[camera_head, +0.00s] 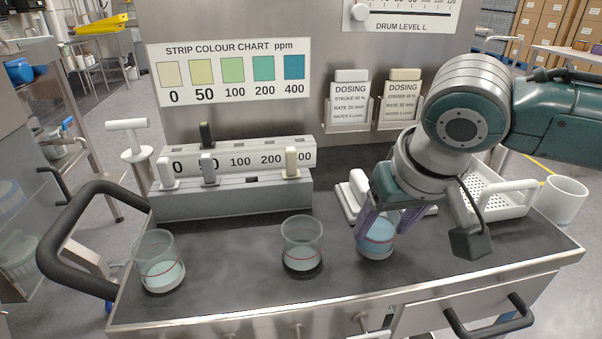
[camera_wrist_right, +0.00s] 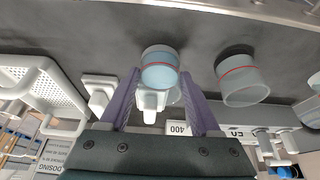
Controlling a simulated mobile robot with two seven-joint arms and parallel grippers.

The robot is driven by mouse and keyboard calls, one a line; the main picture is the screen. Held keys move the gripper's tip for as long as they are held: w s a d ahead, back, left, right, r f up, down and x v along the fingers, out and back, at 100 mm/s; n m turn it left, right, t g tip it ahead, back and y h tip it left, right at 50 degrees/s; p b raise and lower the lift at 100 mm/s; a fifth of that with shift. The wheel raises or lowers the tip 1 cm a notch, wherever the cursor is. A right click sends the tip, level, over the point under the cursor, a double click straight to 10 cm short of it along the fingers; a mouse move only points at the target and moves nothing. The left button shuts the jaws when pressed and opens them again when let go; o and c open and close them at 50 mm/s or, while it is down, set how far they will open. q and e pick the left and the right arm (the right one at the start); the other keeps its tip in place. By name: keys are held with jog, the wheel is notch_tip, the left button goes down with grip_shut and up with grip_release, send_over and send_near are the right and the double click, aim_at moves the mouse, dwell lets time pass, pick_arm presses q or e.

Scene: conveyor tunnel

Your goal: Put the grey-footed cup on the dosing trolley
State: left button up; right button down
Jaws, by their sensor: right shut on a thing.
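Three clear cups with red lines are on the dark-topped steel trolley (camera_head: 235,292). My right gripper (camera_head: 377,222) is shut on the right one, a cup with pale blue liquid (camera_head: 376,243); this cup also shows between the purple fingers in the right wrist view (camera_wrist_right: 160,72). It is upright at the worktop; I cannot tell whether it touches. The middle cup (camera_head: 302,240) has a dark foot and shows in the right wrist view (camera_wrist_right: 240,82). The left cup (camera_head: 157,255) holds pale liquid. I cannot clearly tell which foot is grey. My left gripper is out of view.
Behind the cups stands a grey block with a number scale (camera_head: 235,205). Two DOSING cards (camera_head: 349,103) hang on the steel panel. A white perforated basket (camera_head: 495,190) and a white mug (camera_head: 562,200) are at right. A black handle (camera_head: 75,225) rises at left.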

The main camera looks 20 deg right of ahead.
jog(key=shift+f, duration=0.15)
jog(key=shift+c, duration=0.5)
grip_release()
